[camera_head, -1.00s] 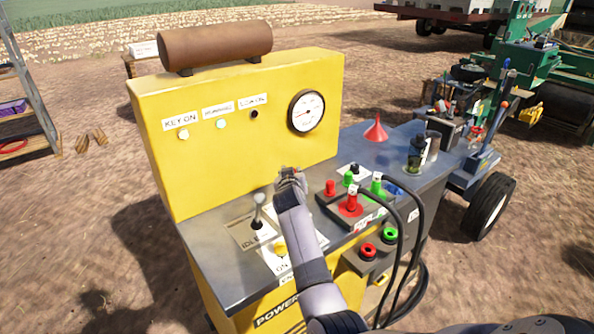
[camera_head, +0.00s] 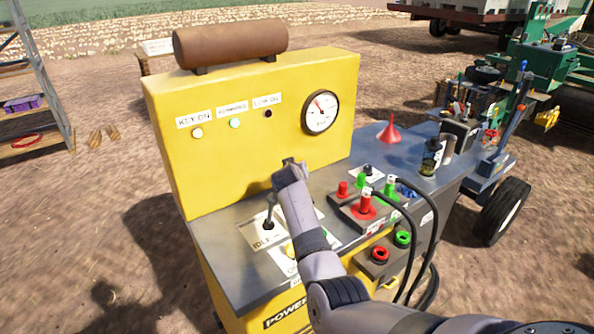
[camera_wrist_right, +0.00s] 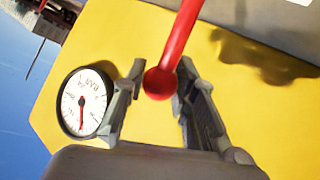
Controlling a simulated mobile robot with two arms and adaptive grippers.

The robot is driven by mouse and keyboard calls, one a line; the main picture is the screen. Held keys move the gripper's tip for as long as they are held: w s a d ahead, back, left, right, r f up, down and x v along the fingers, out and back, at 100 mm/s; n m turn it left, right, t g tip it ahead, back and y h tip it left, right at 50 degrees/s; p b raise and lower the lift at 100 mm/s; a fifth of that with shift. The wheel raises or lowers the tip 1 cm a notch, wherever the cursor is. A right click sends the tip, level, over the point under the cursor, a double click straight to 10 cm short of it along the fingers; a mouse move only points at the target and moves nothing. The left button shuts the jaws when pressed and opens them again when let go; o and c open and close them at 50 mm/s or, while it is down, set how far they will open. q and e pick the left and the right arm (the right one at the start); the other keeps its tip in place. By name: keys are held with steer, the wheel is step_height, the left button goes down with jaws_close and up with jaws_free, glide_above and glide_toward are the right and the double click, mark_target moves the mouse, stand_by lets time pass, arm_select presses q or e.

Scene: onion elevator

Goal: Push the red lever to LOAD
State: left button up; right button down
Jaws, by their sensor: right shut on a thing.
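The red lever (camera_wrist_right: 182,42) shows in the right wrist view as a red rod ending in a round red knob. My right gripper (camera_wrist_right: 159,78) has one finger on each side of the knob and is shut on it. In the head view my right gripper (camera_head: 288,166) is over the grey deck in front of the yellow panel (camera_head: 245,150). The lever itself is hidden there behind my gripper and arm, and I cannot read a LOAD mark. My left gripper is not in view.
A round gauge (camera_head: 320,112) sits on the panel. A small lever (camera_head: 269,215) by the IDLE label stands left of my forearm. Red and green plugs with black cables (camera_head: 390,215) stand right of it. A red funnel (camera_head: 389,133) is farther back.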

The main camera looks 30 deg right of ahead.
steer(key=shift+r, duration=0.1)
steer(key=c, duration=1.3)
jaws_free()
steer(key=shift+w, duration=0.15)
steer(key=v, duration=1.2)
